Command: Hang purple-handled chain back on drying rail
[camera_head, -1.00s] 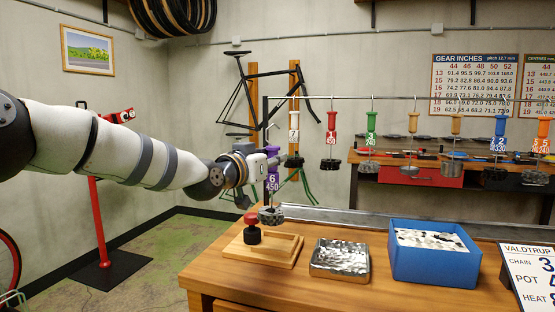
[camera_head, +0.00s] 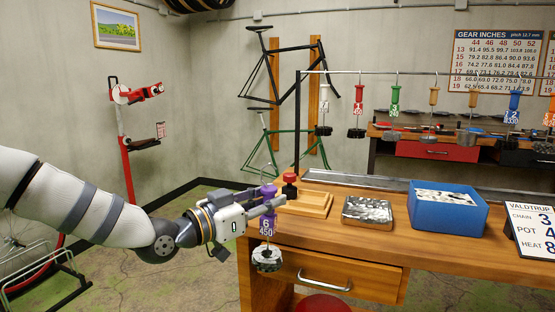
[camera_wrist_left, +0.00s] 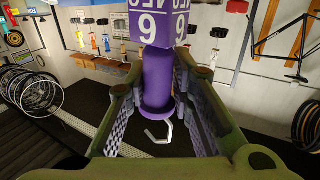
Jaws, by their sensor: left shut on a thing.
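My left gripper (camera_head: 272,204) is shut on the purple-handled chain (camera_head: 267,222), whose tag reads 6 and 450. It holds the handle upright, with the coiled chain hanging below, in front of the bench's left end. In the left wrist view the purple handle (camera_wrist_left: 158,85) sits between the fingers, and its bare metal hook points to the bottom of the picture. The drying rail (camera_head: 400,73) runs above the back of the bench. Chains with white, red (camera_head: 357,108), green (camera_head: 395,100), yellow and blue (camera_head: 513,108) handles hang from it. My right gripper is not in view.
A drawer (camera_head: 330,272) faces front. A red repair stand (camera_head: 127,150) is at left.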

